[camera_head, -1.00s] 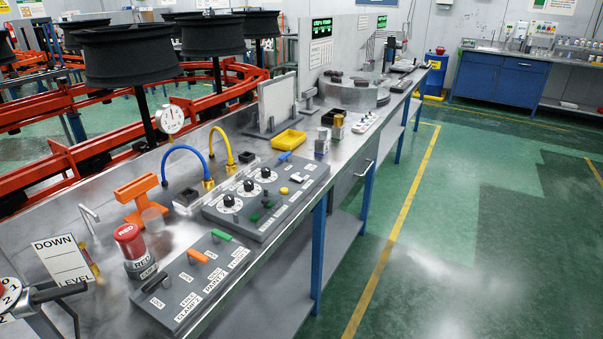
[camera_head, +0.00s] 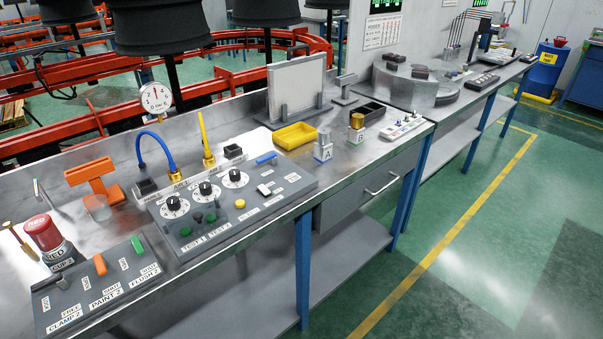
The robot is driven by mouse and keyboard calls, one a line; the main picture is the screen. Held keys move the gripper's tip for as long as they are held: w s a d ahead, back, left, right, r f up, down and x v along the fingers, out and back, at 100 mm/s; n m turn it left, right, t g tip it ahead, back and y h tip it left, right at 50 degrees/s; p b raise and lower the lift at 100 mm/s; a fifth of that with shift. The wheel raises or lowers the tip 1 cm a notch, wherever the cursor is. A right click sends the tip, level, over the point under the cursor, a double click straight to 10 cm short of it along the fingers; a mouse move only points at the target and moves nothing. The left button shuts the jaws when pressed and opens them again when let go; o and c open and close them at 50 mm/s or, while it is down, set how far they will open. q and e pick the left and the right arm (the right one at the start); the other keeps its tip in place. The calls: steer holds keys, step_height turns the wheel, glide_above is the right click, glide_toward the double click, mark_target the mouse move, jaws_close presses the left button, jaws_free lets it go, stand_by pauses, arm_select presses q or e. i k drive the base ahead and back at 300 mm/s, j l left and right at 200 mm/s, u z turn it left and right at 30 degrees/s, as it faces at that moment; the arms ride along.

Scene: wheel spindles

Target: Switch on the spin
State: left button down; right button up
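Neither of my grippers shows in the head view. A grey control panel (camera_head: 257,212) lies on the bench with three black dials (camera_head: 205,189), a blue lever (camera_head: 266,159), a white lever (camera_head: 264,190), a yellow button (camera_head: 240,204) and green buttons (camera_head: 185,231) near labels reading TEST 1 and TEST 2. Nearer left, a second grey panel (camera_head: 75,297) carries a black lever (camera_head: 46,283), an orange lever (camera_head: 100,265) and a green lever (camera_head: 137,245), with labels reading CLAMP 2, PAINT 2 and FLUSH 2. I cannot read a spin label on either panel.
A red-topped cup (camera_head: 43,233), an orange stand (camera_head: 92,177), a gauge (camera_head: 156,98) and blue and yellow hoses stand behind the panels. A yellow tray (camera_head: 295,136) and small jars A (camera_head: 323,148) and B (camera_head: 356,133) are further right. Green floor right of the bench is clear.

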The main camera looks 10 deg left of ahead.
mark_target(262, 187)
steer(key=i+l, duration=0.1)
steer(key=l, duration=0.2)
steer(key=i+l+u, duration=0.1)
steer(key=l, duration=0.2)
steer(key=i+l, duration=0.15)
steer(key=l, duration=0.15)
steer(key=i+l+u, duration=0.1)
steer(key=l, duration=0.2)
